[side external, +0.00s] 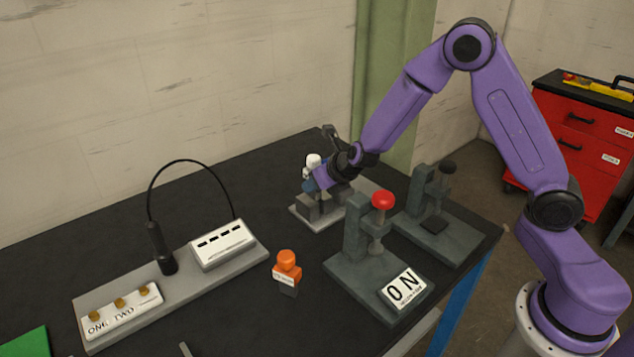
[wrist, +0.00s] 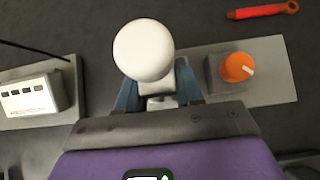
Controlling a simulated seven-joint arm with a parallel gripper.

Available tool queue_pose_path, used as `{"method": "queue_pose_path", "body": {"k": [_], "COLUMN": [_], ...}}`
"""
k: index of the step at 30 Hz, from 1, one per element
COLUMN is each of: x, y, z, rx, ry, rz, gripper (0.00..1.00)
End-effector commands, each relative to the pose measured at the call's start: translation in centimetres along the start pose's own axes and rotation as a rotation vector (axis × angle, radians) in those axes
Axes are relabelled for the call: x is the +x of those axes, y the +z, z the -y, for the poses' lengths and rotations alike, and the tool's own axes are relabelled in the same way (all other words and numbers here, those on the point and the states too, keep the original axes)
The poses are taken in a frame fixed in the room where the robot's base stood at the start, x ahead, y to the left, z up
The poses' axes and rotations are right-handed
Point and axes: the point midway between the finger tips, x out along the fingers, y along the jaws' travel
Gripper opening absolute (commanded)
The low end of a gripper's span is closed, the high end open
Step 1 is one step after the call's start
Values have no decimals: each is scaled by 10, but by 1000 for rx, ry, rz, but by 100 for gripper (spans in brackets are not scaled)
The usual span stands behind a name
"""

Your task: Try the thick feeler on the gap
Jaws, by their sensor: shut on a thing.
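My gripper (wrist: 158,88) is shut on a white-knobbed piece (wrist: 143,50), held upright between its blue fingers; its knob also shows in the side view (side external: 313,160). It is at a grey plate (side external: 301,219) with dark grey blocks (side external: 310,206) on it. The lower end of the white-knobbed piece is hidden, so I cannot tell whether it is in a gap. In the wrist view, an orange knob (wrist: 237,67) sits at a grey block on the plate's right part. An orange-topped piece (side external: 287,268) with a small unreadable label stands on the table.
At left, a grey base holds a slotted white box (side external: 222,243), a black probe with a cable (side external: 161,247) and a "ONE TWO" panel (side external: 121,312). A red-knobbed press (side external: 383,202) with an "ON" sign and a black-knobbed press (side external: 447,168) stand at right. A red tool (wrist: 262,11) lies behind.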

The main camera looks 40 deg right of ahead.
Motion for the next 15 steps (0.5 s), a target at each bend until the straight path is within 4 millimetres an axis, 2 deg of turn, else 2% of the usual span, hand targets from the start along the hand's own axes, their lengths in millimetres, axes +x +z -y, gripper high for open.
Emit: {"method": "queue_pose_path", "body": {"k": [9,15], "x": [-1,-9], "y": [2,11], "z": [0,0], "rx": [0,2], "ry": [0,0], "rz": [3,4], "gripper": [0,0]}}
